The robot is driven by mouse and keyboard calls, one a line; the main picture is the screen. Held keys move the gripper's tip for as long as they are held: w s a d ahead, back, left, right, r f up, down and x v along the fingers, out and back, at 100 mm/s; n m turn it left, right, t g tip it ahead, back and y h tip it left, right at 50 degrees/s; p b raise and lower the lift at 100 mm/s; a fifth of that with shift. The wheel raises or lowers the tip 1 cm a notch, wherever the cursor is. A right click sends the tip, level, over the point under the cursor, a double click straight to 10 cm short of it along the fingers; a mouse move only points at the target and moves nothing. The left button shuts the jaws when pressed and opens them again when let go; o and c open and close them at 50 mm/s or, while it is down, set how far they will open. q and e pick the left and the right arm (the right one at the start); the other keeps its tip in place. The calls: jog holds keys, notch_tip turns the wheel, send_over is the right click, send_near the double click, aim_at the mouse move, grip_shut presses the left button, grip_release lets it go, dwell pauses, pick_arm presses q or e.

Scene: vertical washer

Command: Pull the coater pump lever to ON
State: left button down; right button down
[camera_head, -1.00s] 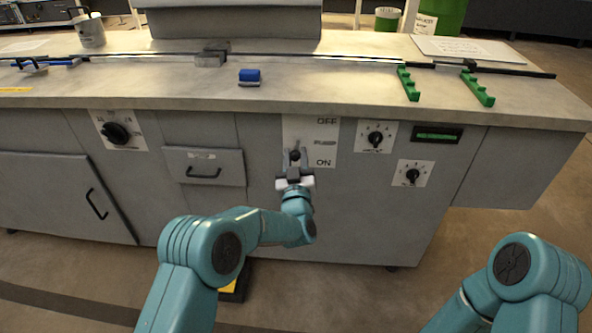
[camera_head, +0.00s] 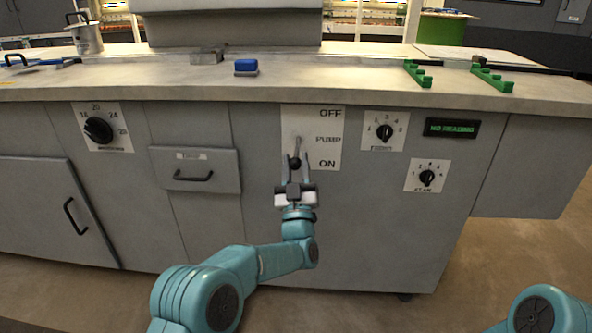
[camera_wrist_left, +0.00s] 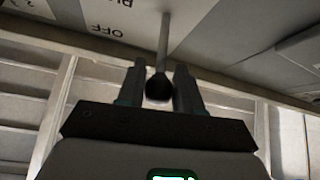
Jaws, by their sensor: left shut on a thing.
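The coater pump lever (camera_head: 297,147) is a thin metal stalk with a black knob on a white plate (camera_head: 323,124) labelled OFF at top, PUMP in the middle and ON at the bottom. The stalk slants down from the plate, its knob about level with ON. My left gripper (camera_head: 295,166) is shut on the knob from below. In the left wrist view the dark knob (camera_wrist_left: 158,88) sits between the fingers, with the stalk (camera_wrist_left: 164,45) running to the panel. My right gripper is out of view.
Right of the plate are two small black dials (camera_head: 384,132) (camera_head: 427,177) and a display (camera_head: 452,128) reading NO READING. A drawer (camera_head: 196,170) and a larger dial (camera_head: 98,130) are to the left. The countertop (camera_head: 340,82) overhangs above, holding a blue block (camera_head: 246,67) and green racks (camera_head: 418,74).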

pick_arm(q)
jog(key=shift+r, duration=0.1)
jog(key=c, duration=0.9)
grip_release()
jog(key=shift+o, duration=0.2)
jog(key=p+v, duration=0.2)
jog(key=v, duration=1.4)
jog(key=shift+f, duration=0.2)
jog(key=shift+s, duration=0.1)
